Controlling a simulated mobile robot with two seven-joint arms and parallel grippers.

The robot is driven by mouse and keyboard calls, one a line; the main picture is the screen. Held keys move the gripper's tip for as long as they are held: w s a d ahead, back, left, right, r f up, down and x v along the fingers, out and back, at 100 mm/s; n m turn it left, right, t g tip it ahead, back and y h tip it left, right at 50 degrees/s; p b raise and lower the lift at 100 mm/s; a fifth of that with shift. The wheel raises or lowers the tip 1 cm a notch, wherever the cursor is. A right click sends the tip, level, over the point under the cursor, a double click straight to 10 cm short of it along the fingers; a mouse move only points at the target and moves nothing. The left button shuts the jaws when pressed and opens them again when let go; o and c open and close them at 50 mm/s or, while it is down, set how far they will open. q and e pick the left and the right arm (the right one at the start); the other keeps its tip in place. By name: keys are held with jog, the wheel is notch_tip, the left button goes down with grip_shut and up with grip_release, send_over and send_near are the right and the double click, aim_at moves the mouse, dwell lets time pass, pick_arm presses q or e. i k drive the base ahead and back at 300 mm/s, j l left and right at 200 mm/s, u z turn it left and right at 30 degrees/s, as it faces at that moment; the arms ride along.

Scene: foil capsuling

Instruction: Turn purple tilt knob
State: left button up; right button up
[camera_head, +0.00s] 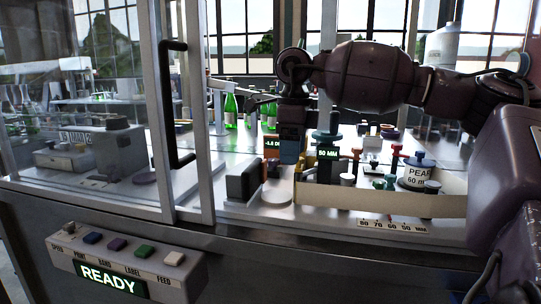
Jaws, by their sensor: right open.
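My right gripper (290,153) points down from the arm that comes in from the right. It is behind the front glass line, beside the orange tilt readout (271,144), which starts "-1.8 D" and is partly covered by the gripper. The jaws are open, but the fingertips are small and dark here. I cannot tell whether the gripper touches anything. My left gripper is not in view.
A dark post with a green "50 MM" display (328,154) stands just right of the gripper. A grey "PEAR" canister (420,174) and small coloured knobs are further right. Green bottles (231,109) stand behind. A button panel reading "READY" (108,278) is at front left, below a door handle (174,105).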

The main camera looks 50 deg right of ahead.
aim_at(275, 162)
jog(key=i+l, duration=0.65)
jog(key=l, duration=0.2)
